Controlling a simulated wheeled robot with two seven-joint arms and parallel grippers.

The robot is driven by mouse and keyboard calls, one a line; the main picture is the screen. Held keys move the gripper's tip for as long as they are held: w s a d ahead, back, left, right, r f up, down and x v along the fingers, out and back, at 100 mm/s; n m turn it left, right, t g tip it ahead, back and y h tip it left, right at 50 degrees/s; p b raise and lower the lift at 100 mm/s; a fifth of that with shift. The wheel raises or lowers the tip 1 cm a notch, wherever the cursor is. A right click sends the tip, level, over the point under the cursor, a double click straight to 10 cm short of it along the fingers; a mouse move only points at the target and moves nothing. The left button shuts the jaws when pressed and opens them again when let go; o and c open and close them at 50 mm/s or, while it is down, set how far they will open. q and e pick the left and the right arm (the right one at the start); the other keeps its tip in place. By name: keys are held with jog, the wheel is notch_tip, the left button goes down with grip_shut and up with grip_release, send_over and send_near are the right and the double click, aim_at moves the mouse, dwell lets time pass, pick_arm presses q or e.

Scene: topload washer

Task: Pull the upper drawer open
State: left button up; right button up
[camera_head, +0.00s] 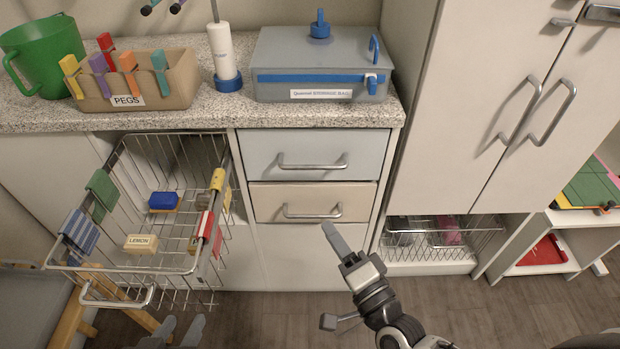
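The upper drawer (315,145) has a pale grey-blue front under the counter and looks closed. Its silver bar handle (312,166) is unobstructed. The lower drawer (280,195) below it is beige, looks closed, and has a similar handle (312,214). My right gripper (333,236) comes up from the bottom right. Its tip shows just below the right end of the lower handle, with no visible hold on anything. I see it edge-on, so its opening is hidden. My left gripper (180,331) shows only its fingertips at the bottom edge, apart and empty.
A wire basket (150,268) with cloths and soap bars juts out left of the drawers. The counter (215,112) above holds a peg box (180,85), green jug (45,60) and grey case (320,60). A tall cabinet (465,120) stands right.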

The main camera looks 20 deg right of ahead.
aim_at(313, 167)
jog(key=w+m, duration=0.1)
jog(key=w, duration=0.4)
jog(key=w+r+m+h, duration=0.1)
jog(key=w, duration=0.5)
jog(key=w+r+m+t+h, duration=0.1)
jog(key=w, duration=0.4)
jog(key=shift+w+d+m, duration=0.3)
jog(key=shift+d, duration=0.1)
grip_shut()
